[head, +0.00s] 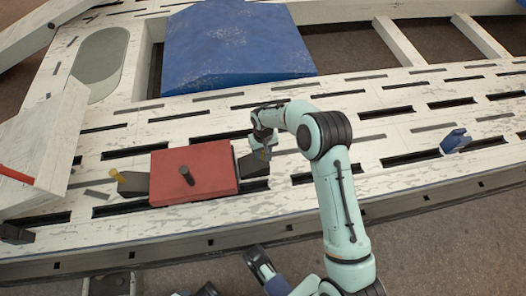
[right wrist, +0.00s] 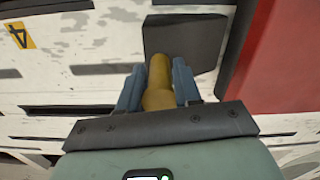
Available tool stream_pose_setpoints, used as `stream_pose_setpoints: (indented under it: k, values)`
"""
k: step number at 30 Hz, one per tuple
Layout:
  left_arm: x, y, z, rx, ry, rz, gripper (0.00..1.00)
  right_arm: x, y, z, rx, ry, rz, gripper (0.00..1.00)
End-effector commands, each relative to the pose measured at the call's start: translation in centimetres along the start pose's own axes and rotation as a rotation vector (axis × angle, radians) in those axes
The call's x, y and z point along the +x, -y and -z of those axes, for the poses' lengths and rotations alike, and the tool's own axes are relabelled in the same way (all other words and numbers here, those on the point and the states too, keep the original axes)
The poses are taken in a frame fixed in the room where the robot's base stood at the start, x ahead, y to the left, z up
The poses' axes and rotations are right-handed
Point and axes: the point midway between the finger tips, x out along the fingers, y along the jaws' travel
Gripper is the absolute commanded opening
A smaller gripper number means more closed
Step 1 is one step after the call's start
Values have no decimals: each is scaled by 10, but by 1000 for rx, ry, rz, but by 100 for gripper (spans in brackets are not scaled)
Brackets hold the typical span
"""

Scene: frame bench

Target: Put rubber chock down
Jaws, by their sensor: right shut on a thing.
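The dark grey rubber chock (head: 253,165) is at the right side of the red block (head: 212,163), low over or on the pale slotted bench (head: 400,128); I cannot tell whether it touches either. My right gripper (head: 263,147) is above the chock. In the right wrist view its blue-grey fingers (right wrist: 158,88) are shut on the chock's mustard handle (right wrist: 159,72), and the chock's dark body (right wrist: 190,40) lies beyond them, beside the red block (right wrist: 286,55). I cannot make out my left gripper in the head view.
Another dark chock (head: 134,184) with a yellow handle is at the red block's left. A dark peg (head: 187,176) stands on the red block. A large blue block (head: 235,48) lies behind, and a small blue item (head: 455,141) lies at the right. The bench between has bare, slotted room.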

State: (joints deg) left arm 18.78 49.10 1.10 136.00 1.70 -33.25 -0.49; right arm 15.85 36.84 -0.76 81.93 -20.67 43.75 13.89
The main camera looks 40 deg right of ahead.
Motion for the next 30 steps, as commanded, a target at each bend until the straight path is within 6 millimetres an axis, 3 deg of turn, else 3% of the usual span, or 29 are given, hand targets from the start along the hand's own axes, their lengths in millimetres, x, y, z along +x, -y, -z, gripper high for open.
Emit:
stream_pose_setpoints:
  k: [1, 3, 14, 21, 30]
  values:
    - [1, 1, -1, -1, 3, 2, 43, 1, 0, 0, 0, 1, 0, 40]
    - [0, 1, -1, -1, 3, 1, 43, 1, 0, 0, 0, 1, 0, 59]
    - [-2, -2, 2, 1, -5, -3, 43, -3, 0, 0, 0, 0, 0, 59]
    - [-17, -15, 16, 13, -49, -25, 43, -46, 0, 1, 0, -4, 0, 59]
    - [-32, -18, -10, 18, 26, -27, 43, -105, 0, 0, 0, -3, 0, 59]
